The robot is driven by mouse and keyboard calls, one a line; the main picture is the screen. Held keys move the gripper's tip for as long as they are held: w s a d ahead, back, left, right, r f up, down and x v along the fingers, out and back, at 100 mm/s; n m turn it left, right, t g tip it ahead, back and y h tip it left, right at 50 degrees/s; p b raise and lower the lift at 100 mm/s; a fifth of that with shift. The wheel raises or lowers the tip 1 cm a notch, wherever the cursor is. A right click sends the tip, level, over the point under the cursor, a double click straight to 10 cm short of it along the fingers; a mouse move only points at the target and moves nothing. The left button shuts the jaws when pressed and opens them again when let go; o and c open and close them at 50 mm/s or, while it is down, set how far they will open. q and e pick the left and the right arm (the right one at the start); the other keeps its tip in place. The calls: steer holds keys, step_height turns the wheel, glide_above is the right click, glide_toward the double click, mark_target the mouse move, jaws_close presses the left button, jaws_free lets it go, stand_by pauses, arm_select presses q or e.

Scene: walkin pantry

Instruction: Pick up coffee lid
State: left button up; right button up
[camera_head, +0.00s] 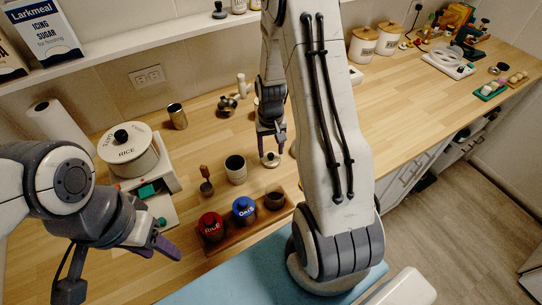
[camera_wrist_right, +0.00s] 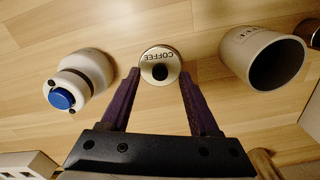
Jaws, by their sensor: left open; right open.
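The coffee lid (camera_wrist_right: 160,55) is a small round disc with a pale top marked COFFEE and a dark knob. It lies on the wooden counter and also shows in the head view (camera_head: 271,160). My right gripper (camera_wrist_right: 159,77) is open, its purple fingers pointing down at the lid. In the right wrist view the fingertips lie on either side of the lid's near edge; I cannot tell if they touch it. My left gripper (camera_head: 163,246) is open and empty over the front left of the counter.
A wooden tray (camera_head: 222,246) holds a red canister (camera_head: 211,226), a blue canister (camera_head: 244,209) and a dark open jar (camera_head: 275,198). An open cup (camera_head: 236,168) stands left of the lid. A white item with a blue button (camera_wrist_right: 78,84) is also near it.

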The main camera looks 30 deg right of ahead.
steer(key=shift+f, duration=0.9)
jaws_close()
